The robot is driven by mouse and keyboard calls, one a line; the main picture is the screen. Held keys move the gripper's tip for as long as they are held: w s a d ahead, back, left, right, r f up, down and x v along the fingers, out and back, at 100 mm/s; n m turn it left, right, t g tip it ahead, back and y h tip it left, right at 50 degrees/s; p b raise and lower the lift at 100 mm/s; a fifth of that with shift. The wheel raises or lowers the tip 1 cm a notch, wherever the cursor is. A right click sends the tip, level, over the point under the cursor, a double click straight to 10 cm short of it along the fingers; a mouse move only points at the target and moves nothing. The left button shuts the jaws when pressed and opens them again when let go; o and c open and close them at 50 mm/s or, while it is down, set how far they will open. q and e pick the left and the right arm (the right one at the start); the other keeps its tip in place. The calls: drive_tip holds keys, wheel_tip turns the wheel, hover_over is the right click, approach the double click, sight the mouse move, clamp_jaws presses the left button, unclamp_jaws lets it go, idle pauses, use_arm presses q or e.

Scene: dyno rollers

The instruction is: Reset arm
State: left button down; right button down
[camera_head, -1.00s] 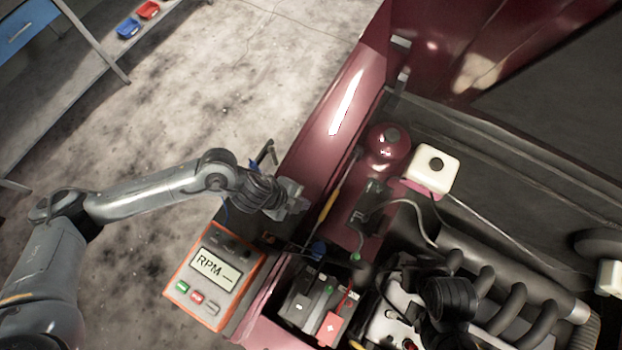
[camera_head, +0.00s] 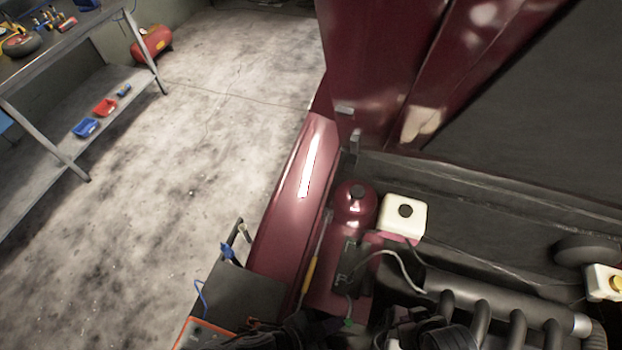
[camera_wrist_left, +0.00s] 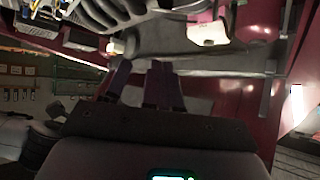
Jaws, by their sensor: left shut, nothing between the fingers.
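The task names only my arm. In the wrist view, my left gripper (camera_wrist_left: 140,70) shows as two dark fingers beyond the wide palm; it is shut and holds nothing. Engine parts and the dark red car body fill the view beyond the fingers. In the head view, a dark ribbed shape at the bottom edge, over the front of the engine bay, looks like my left wrist; the fingers cannot be made out there. My right gripper is in neither view.
The open engine bay has a white reservoir (camera_head: 403,216), a dark red dome (camera_head: 354,205) and black intake pipes (camera_head: 483,316). An orange-edged meter (camera_head: 204,332) is cut off at the bottom. A workbench (camera_head: 62,108) and red tank (camera_head: 151,45) stand at the left; floor between is clear.

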use_arm(q)
drive_tip(key=a+n+y, duration=1)
drive_tip(key=a+n, duration=0.2)
drive_tip(key=a, duration=1.5)
wheel_tip(320, 180, up, 16)
drive_tip(key=p, duration=1.7)
drive_tip(key=shift+d+r+g, duration=0.2)
drive_tip(key=shift+g, duration=0.2)
